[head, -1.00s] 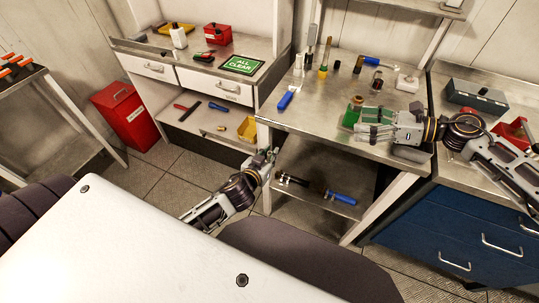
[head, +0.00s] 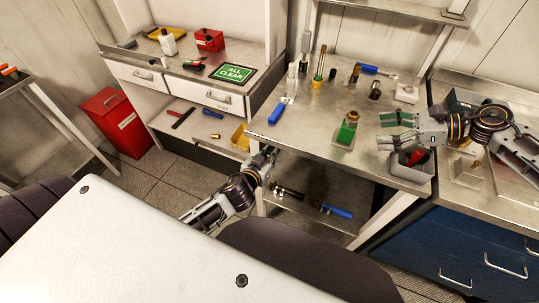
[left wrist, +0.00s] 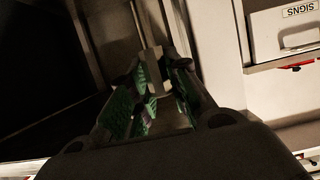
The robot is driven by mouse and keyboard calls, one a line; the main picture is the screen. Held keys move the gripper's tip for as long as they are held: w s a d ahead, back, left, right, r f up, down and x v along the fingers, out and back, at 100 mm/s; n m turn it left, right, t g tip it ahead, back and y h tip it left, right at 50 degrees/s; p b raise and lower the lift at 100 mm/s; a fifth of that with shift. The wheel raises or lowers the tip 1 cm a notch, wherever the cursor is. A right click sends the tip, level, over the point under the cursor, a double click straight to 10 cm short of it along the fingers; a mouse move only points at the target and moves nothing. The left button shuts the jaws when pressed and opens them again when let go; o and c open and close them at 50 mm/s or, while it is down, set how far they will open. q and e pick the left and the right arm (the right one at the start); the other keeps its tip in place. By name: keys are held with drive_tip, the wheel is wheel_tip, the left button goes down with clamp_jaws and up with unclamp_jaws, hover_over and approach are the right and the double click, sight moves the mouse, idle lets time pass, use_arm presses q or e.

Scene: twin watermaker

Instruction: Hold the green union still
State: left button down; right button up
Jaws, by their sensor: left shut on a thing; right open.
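The green union (head: 346,133) stands upright on a small pale plate near the front of the metal bench, with a brass-coloured top. My right gripper (head: 388,131) is open and empty, to the right of the union and apart from it. My left gripper (head: 270,155) is low at the bench's left front corner, away from the union. In the left wrist view its green-padded fingers (left wrist: 152,100) are closed around a pale metal piece (left wrist: 153,60). It looks like part of the bench frame, but I cannot tell for sure.
A grey bin (head: 418,181) with a red-handled thing stands under my right gripper. A blue-handled tool (head: 278,113) lies at the bench's left edge. Bottles and brushes stand at the back. A lower shelf holds another blue-handled tool (head: 336,211).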

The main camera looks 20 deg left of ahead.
sight(350, 133)
drive_tip(key=shift+a, duration=0.15)
use_arm(q)
drive_tip(key=shift+r, duration=0.2)
use_arm(e)
drive_tip(key=shift+x, duration=2.45)
use_arm(q)
drive_tip(key=shift+f, duration=0.2)
use_arm(e)
drive_tip(key=shift+x, duration=0.85)
use_arm(q)
drive_tip(key=shift+f+b, duration=0.65)
drive_tip(key=shift+b, duration=0.05)
use_arm(e)
drive_tip(key=shift+x, duration=1.6)
drive_tip(key=c, duration=1.1)
drive_tip(key=shift+c, duration=0.2)
drive_tip(key=o, duration=1.2)
